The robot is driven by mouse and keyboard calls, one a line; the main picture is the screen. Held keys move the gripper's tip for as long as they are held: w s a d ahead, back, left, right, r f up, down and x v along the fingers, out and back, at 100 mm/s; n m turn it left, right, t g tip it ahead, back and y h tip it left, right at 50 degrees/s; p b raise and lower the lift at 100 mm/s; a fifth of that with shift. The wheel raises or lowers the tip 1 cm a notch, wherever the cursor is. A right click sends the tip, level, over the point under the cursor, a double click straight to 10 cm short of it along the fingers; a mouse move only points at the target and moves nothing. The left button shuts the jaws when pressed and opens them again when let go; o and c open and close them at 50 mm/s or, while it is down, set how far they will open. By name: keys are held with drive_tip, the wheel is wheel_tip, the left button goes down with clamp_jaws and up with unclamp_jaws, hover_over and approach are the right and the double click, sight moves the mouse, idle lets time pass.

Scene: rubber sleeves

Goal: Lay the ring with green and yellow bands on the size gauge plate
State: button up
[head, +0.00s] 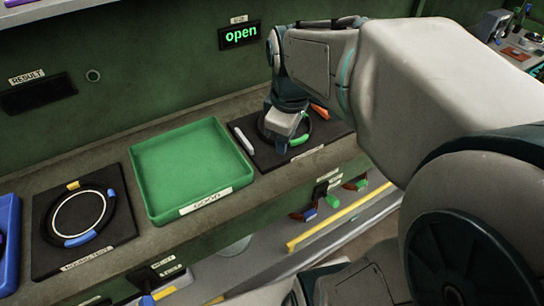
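A dark ring with a green band (300,140) lies on the black mat at the right, largely hidden by my gripper; I cannot see a yellow band on it. My gripper (282,146) points down over this ring's near side, its fingertips at or close to the ring. Whether the fingers are closed on it cannot be told. A black square plate (50,262) at the left bears a printed white circle, and a dark ring with blue and yellow bands (80,240) lies around that circle. The plate's label is too small to read surely, so I cannot confirm it is the size gauge plate.
An empty green tray (188,212) stands between the plate and the black mat (262,158). A white stick (243,139) and an orange piece (319,112) lie on the mat. A blue bin (10,250) is at the left edge. A sign (240,35) on the wall reads "open".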

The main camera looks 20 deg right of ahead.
drive_tip(key=s+a+f+m+t, duration=0.1)
drive_tip(key=s+a+f+m, duration=0.2)
drive_tip(key=s+m, duration=0.4)
drive_tip(key=shift+s+a+f+m, duration=0.2)
drive_tip(key=shift+a+m, duration=0.25)
drive_tip(key=shift+m, duration=0.55)
